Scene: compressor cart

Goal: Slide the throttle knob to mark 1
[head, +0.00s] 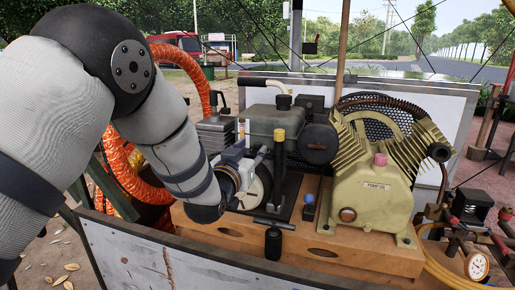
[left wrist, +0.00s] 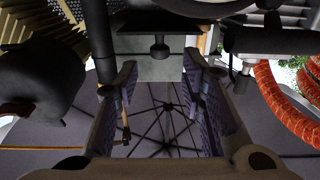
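My left gripper (head: 240,168) is over the engine, seen from behind and partly hidden by my wrist in the head view. In the left wrist view, its two purple-padded fingers (left wrist: 160,75) are spread apart with empty space between them. A small black knob on a short stem (left wrist: 160,50), likely the throttle knob, shows against a light grey plate (left wrist: 145,68). It lies in the gap between the fingers, seemingly beyond the tips and touching neither. I cannot make out this knob or any number marks in the head view. My right gripper is not in view.
The engine's dark tank (head: 275,125) and a black post with a yellow top (head: 279,150) stand close to the gripper. The beige compressor (head: 370,190) is to the right. A black handle (head: 273,243) stands at the front. Orange hose (head: 123,165) lies left.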

